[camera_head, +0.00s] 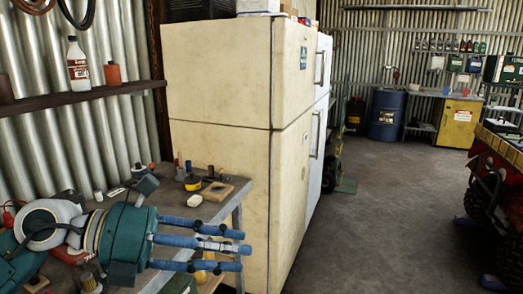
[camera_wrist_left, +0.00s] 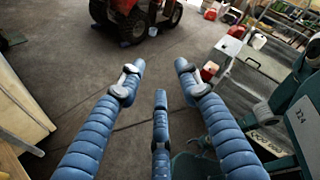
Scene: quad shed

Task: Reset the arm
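My left gripper (camera_head: 238,250) comes in from the left in the head view, beside and in front of the workbench edge. Its blue fingers point to the right and are spread apart with nothing between them. In the left wrist view the left gripper's fingers (camera_wrist_left: 160,85) are also apart and empty, with bare floor past the tips. My left arm is teal and white. My right gripper is not in the head view.
A grey workbench (camera_head: 225,205) with small items stands at the left. A cream fridge (camera_head: 225,110) stands behind it. A blue drum (camera_head: 386,113) and a yellow cabinet (camera_head: 458,124) are at the back. A red quad (camera_head: 497,170) is at the right. Floor between is clear.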

